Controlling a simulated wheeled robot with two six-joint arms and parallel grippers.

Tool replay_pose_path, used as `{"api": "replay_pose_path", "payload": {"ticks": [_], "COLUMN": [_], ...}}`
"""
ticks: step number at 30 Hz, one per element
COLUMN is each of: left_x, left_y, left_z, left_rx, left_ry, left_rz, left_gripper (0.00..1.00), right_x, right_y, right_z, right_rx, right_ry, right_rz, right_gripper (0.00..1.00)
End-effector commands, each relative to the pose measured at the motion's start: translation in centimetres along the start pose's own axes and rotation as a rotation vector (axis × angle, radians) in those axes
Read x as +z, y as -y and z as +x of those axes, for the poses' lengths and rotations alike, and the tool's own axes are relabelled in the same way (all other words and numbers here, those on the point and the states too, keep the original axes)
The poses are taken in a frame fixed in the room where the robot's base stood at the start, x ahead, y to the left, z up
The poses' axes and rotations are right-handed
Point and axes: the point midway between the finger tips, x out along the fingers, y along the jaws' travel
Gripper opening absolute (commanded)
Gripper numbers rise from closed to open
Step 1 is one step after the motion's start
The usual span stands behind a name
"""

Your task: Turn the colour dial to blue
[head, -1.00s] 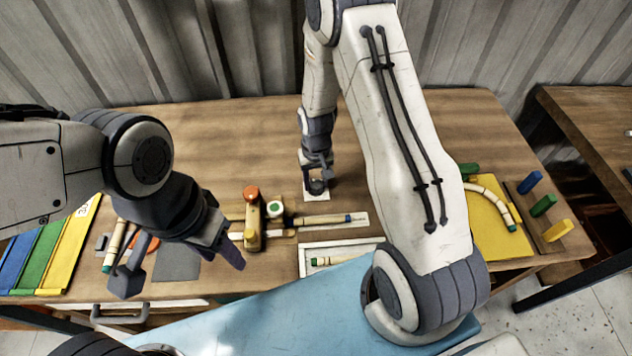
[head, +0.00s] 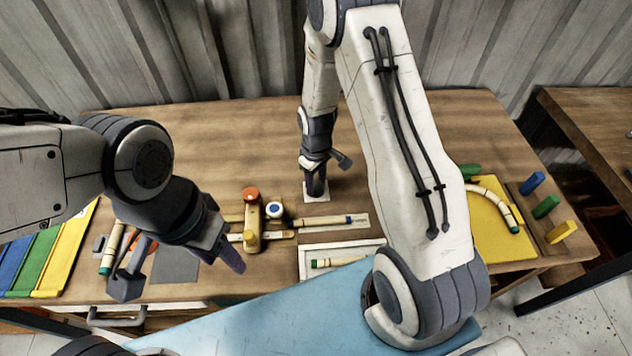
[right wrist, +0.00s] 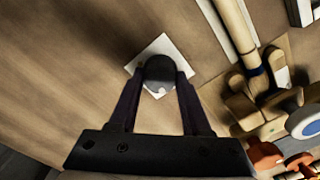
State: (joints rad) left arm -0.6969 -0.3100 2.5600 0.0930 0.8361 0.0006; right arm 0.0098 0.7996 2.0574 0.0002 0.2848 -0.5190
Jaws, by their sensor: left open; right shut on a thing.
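The dial is a dark round knob (right wrist: 160,69) with a small light mark, on a white square plate (right wrist: 149,50). In the head view the plate (head: 309,194) shows at the middle of the table, and my gripper mostly hides the knob. My right gripper (head: 316,190) points down with its fingers closed on both sides of the knob; it also shows in the right wrist view (right wrist: 160,82). A white disc with a blue centre (head: 274,210) sits on the wooden fixture, left of the dial. My left gripper (head: 182,268) is open and empty over the table's front left.
The wooden fixture (head: 252,225) with an orange knob stands between my grippers. A rattan piece (head: 320,221) lies beside it, and a white tray (head: 302,262) in front. A yellow board (head: 490,240) with a curved piece lies right. The table's back left is clear.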

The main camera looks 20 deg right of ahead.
Motion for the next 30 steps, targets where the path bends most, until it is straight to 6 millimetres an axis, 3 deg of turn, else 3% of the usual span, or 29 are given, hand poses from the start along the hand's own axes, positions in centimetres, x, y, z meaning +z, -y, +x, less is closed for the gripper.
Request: {"api": "replay_pose_path", "payload": {"ticks": [14,15,17,26,30], "left_x": [0.0,0.0,0.0,0.0,0.01], "left_y": [0.0,0.0,0.0,0.0,0.02], "left_z": [-0.03,-0.03,-0.02,0.02,0.25], "left_rx": [0.0,0.0,0.0,0.0,0.0], "left_ry": [0.0,0.0,0.0,0.0,0.0], "left_rz": [0.0,0.0,0.0,0.0,0.0], "left_gripper": [0.5,0.5,0.5,0.5,0.5], "right_x": [-0.03,-0.03,-0.03,-0.02,-0.1], "right_y": [-0.11,-0.11,-0.1,-0.05,-0.09], "right_z": [-0.14,-0.14,-0.13,-0.09,-0.98], "right_rx": [0.001,0.001,0.001,0.001,0.002], "right_ry": [-0.001,-0.001,-0.001,-0.001,-0.003], "right_rz": [-0.012,-0.012,-0.012,-0.012,-0.011], "right_gripper": [0.0,0.6,0.78,0.78,0.78]}}
